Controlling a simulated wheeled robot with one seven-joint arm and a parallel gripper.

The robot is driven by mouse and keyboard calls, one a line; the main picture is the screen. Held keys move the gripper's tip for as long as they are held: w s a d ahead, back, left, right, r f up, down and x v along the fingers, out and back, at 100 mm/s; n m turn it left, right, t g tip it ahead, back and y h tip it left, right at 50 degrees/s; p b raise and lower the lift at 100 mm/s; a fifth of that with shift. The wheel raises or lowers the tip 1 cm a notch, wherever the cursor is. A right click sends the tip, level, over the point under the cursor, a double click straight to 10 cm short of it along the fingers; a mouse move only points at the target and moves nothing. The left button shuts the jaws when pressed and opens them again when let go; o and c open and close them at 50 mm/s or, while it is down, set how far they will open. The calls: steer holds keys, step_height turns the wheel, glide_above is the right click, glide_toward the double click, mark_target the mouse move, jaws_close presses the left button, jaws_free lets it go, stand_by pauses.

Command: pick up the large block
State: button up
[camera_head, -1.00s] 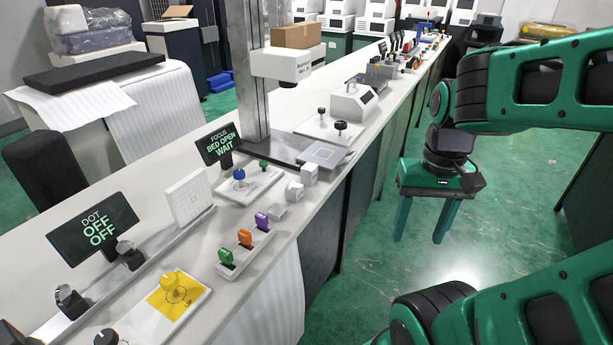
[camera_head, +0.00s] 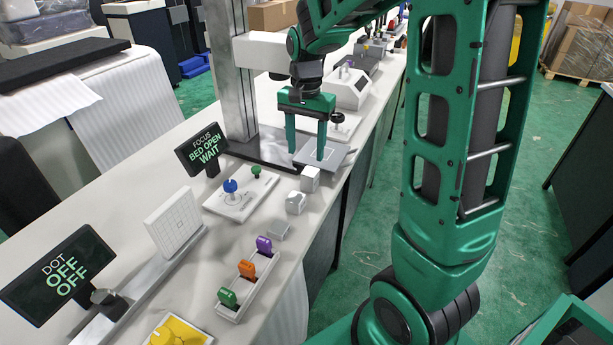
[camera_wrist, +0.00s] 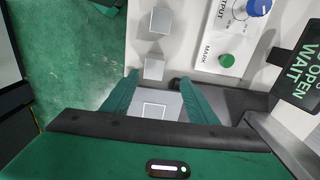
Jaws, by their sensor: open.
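Small pale blocks stand in a row on the white counter (camera_head: 150,185). One cube (camera_head: 310,179) is closest to my gripper, and a second cube (camera_head: 296,202) stands nearer the front. A low, flatter piece (camera_head: 279,230) lies beyond that. The two cubes look close in size; I cannot tell for sure which is the large block. In the wrist view the closest cube (camera_wrist: 154,66) is just past my fingertips, with the second cube (camera_wrist: 160,19) behind it. My gripper (camera_head: 306,154) is open and empty, fingers pointing down above the grey plate (camera_head: 325,152) of the focus machine.
A metal column (camera_head: 238,90) with a white head rises behind my gripper. A control plate with blue and green knobs (camera_head: 240,194) lies left of the cubes. A holder with coloured pieces (camera_head: 248,285) is nearer the front. The FOCUS sign (camera_head: 202,148) reads "BED OPEN WAIT".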

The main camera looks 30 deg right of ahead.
mark_target(310, 171)
steer(key=f, duration=0.2)
steer(key=d+f, duration=0.1)
steer(key=f, duration=0.1)
steer(key=shift+s+f, duration=0.1)
steer(key=shift+f, duration=0.05)
steer(key=shift+s+f, duration=0.15)
steer(key=shift+f, duration=1.25)
steer(key=shift+s+f, duration=0.1)
steer(key=shift+f, duration=1.25)
jaws_close()
steer(key=shift+r, duration=0.15)
